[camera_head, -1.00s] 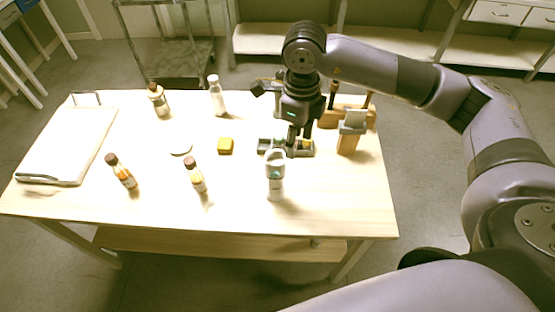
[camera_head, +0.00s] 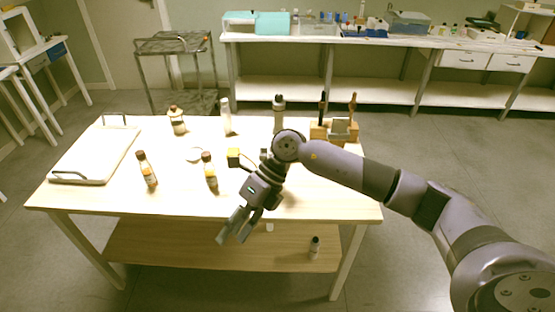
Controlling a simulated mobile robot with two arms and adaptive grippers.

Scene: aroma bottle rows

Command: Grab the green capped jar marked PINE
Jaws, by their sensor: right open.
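I cannot make out a green-capped jar marked PINE; no label is legible at this size. My right gripper (camera_head: 236,226) is open, its fingers pointing down and left in front of the table's front edge, with nothing visible between them. My right arm and gripper cover part of the table's middle right, including most of a small dark rack. Two dark-capped amber bottles (camera_head: 147,169) (camera_head: 210,170) stand at the table's front left. A brown-capped bottle (camera_head: 177,121) and a white bottle (camera_head: 227,118) stand farther back. My left gripper is out of view.
A white tray (camera_head: 88,158) lies on the table's left. A grey, dark-topped container (camera_head: 278,112) and wooden holder (camera_head: 322,131) stand at the back. A small bottle (camera_head: 314,247) is on the lower shelf.

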